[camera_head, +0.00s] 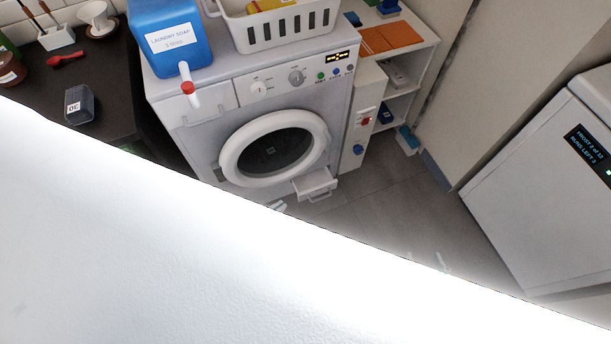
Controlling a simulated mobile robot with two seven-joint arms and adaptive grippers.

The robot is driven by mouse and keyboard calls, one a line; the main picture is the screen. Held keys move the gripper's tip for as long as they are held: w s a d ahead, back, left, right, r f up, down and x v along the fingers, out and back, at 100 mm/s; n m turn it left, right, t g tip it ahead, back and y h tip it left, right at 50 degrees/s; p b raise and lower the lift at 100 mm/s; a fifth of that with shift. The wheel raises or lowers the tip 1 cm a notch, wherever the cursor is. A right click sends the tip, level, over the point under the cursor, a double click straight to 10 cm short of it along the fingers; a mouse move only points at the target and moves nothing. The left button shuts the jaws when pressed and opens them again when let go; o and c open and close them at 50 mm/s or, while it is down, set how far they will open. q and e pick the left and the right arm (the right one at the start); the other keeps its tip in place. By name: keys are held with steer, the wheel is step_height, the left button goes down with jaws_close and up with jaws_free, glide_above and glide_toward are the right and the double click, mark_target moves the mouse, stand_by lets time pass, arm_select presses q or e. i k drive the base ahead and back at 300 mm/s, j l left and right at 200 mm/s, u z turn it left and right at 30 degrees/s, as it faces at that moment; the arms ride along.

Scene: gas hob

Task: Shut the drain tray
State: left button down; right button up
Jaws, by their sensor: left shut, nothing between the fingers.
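The drain tray (314,184) is a small pale drawer low on the right of the washing machine's front (205,127). It stands pulled out, with its open top showing. Small pale tips of my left gripper (278,206) show just below and left of the tray, apart from it in the picture. They look shut and empty, and the rest of the gripper is hidden by a large white shape in front. Farther right, pale tips that look like my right gripper (428,260) barely show over the same edge, away from the tray.
The large white shape (150,260) blocks the lower left of the view. The machine has a round door (232,155). A narrow white unit (359,125) stands to its right. A white appliance (540,190) is at far right. Grey floor (400,195) between is mostly clear.

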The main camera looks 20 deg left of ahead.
mark_target(311, 185)
steer(key=k+u, duration=0.45)
steer(key=i+u, duration=0.45)
steer(key=i+l+u, duration=0.2)
steer(key=i+u, duration=0.25)
steer(key=k+j, duration=0.05)
steer(key=k, duration=0.05)
